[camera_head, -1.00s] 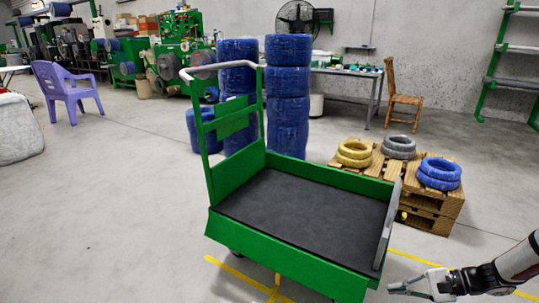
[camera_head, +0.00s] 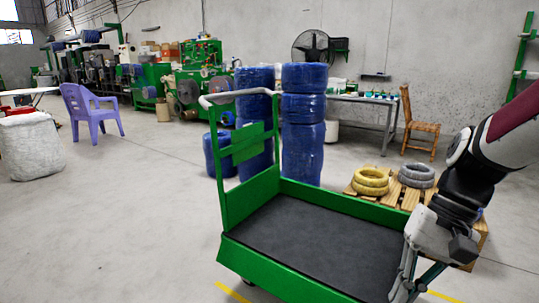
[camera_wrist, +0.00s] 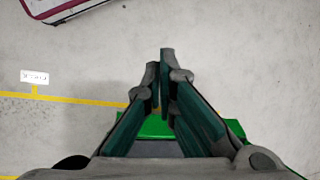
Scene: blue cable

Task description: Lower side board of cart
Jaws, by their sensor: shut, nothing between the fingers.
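The green cart (camera_head: 290,272) has a dark flat bed (camera_head: 310,245), low green sides and an upright push handle (camera_head: 240,95) at its left end. My gripper (camera_head: 402,292) points down at the cart's right end, in front of where the grey side board stood, and hides that end. The side board cannot be made out now. In the wrist view my gripper (camera_wrist: 161,62) has its fingertips together with nothing between them. A green cart edge (camera_wrist: 156,127) shows beyond the fingers; contact cannot be told.
A wooden pallet (camera_head: 388,192) with yellow coils (camera_head: 371,181) and grey coils (camera_head: 416,175) stands behind the cart's right end. Tall blue wrapped stacks (camera_head: 303,125) stand behind the cart. A purple chair (camera_head: 91,112) is at the left. The floor left of the cart is clear.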

